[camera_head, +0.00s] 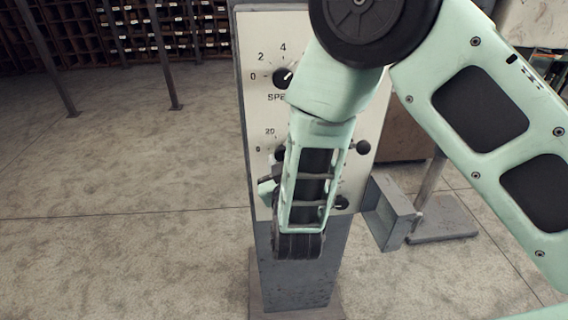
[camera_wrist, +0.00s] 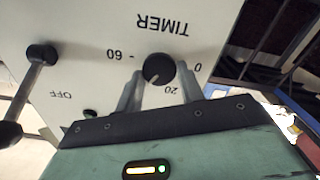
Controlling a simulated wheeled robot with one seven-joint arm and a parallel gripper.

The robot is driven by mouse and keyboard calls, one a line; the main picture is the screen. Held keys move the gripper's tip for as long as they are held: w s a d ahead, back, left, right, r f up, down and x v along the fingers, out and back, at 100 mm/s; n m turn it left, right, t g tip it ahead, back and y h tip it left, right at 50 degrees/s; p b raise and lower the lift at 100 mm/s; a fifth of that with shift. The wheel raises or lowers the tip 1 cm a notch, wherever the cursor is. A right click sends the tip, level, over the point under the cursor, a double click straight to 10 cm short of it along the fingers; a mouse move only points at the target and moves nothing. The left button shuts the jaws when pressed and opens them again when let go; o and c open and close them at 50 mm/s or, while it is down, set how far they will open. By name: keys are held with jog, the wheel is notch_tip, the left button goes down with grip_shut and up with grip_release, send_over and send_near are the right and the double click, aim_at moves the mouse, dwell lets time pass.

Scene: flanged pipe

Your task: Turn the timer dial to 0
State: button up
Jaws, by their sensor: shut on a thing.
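The timer dial (camera_wrist: 159,69) is a round black knob on a pale panel (camera_wrist: 90,22), under an upside-down TIMER label in the wrist view. Its pale pointer mark faces the lower left there, away from 0 and between the 20 and 60 marks. My gripper (camera_wrist: 160,78) has one grey finger on each side of the dial and is shut on it. In the head view my arm covers most of the dial and the fingertips. The panel (camera_head: 262,45) stands upright there, and the printed 0 and 20 show left of my arm.
A speed knob (camera_head: 283,77) sits above on the panel. A grey box (camera_head: 392,215) juts out at the panel's lower right. Open floor (camera_head: 120,200) lies to the left.

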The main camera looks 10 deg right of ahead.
jog(key=n, duration=1)
jog(key=shift+a, duration=0.2)
jog(key=n, duration=0.3)
jog(key=shift+f+n+p, duration=0.1)
jog(key=shift+n+p, duration=0.3)
jog(key=n+p, duration=0.2)
jog(key=n, duration=0.3)
jog(key=shift+s+f, duration=0.1)
jog(key=shift+d+f+n+p, duration=0.15)
jog(key=shift+n+p, duration=0.45)
jog(key=shift+n, duration=1.9)
jog(key=o, duration=1)
jog(key=shift+c, duration=0.2)
